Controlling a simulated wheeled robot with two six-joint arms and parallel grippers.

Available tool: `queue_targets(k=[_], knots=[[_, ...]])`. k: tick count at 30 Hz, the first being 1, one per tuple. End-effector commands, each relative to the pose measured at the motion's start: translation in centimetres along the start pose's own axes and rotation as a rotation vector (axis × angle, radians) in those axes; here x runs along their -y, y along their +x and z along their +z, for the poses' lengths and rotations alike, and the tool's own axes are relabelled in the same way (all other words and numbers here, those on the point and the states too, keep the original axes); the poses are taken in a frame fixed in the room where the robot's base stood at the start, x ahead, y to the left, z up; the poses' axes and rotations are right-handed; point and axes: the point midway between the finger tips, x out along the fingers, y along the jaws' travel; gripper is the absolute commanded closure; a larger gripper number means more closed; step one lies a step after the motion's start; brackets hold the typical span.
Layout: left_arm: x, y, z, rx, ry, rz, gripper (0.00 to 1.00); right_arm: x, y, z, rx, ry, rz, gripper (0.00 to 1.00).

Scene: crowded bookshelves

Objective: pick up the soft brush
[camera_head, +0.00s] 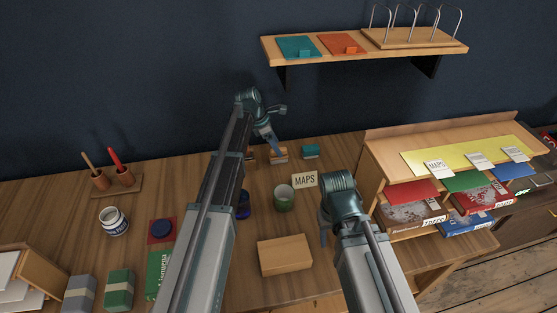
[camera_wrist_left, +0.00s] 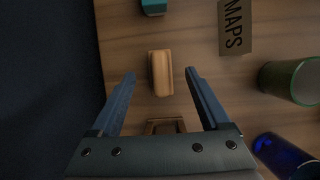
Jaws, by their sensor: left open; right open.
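A small tan block (camera_head: 278,154) lies near the back of the desk. It looks like the soft brush, but I cannot be sure at this size. In the left wrist view the tan block (camera_wrist_left: 161,73) lies lengthwise between the spread fingertips, with space on both sides. My left gripper (camera_head: 271,141) is open, pointing down above it and partly covering it in the head view. My right gripper (camera_head: 328,228) is open and empty above the desk's right part, away from the block; its fingers are partly hidden by its own wrist.
A teal block (camera_head: 311,152) is right of the tan one. A wooden piece (camera_wrist_left: 165,125) lies nearer the left wrist. A wooden box (camera_head: 285,255) lies in front.

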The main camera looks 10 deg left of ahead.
Motion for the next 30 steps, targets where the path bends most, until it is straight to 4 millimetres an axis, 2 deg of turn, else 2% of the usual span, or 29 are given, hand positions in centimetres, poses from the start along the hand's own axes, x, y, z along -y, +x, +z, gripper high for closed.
queue_targets(k=[1,6,14,17,27,28,30], knots=[[0.0,1.3,-0.4,0.000,0.001,0.000,0.20,0.1,1.3,-0.1,0.000,0.000,0.000,0.50],[0.0,3.0,-0.3,0.000,0.001,0.000,0.20,0.3,2.9,-0.2,0.000,0.000,0.000,0.50],[0.0,2.9,-0.1,0.000,0.000,0.000,0.20,0.3,2.7,-0.2,0.000,0.000,0.000,0.50],[0.0,2.9,-0.1,0.000,0.000,0.000,0.34,0.3,2.7,-0.2,0.000,0.000,0.000,0.50],[0.0,2.9,-0.1,0.000,0.000,0.000,0.96,0.3,2.7,-0.2,0.000,0.000,0.000,0.50],[0.0,2.9,-0.1,0.000,0.000,0.000,1.00,0.3,2.7,-0.2,0.000,0.000,0.000,0.50],[0.0,2.9,-0.1,0.000,0.000,0.000,1.00,0.3,2.7,-0.2,0.000,0.000,0.000,0.50]])
